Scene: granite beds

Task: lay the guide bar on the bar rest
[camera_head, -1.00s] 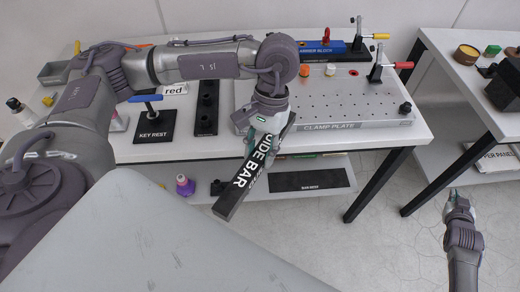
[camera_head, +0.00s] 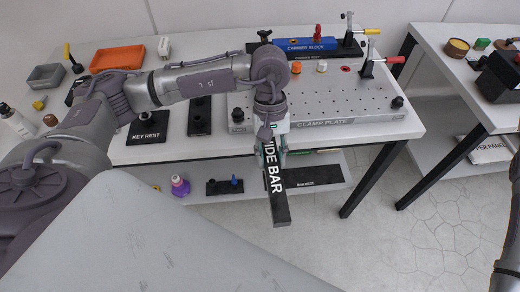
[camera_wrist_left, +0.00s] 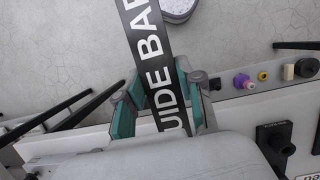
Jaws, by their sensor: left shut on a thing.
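The black guide bar (camera_head: 278,190), with white lettering, is held by my left gripper (camera_head: 272,150) in front of the work table's edge. Its near end points toward me. In the left wrist view, the guide bar (camera_wrist_left: 145,35) runs between the teal-padded fingers of the gripper (camera_wrist_left: 160,105). The bar rest (camera_head: 318,176) is a flat black labelled strip on the lower shelf. It shows to the right of the bar, and the bar hides its left end. My right gripper is out of view; only part of my right arm shows at the right edge.
The clamp plate (camera_head: 330,124) stands on the white table above the shelf. The key rest (camera_head: 148,130) is left of it. A purple bottle (camera_head: 180,185) and a small black holder (camera_head: 224,187) stand on the shelf's left. A table leg (camera_head: 368,180) rises right of the bar rest.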

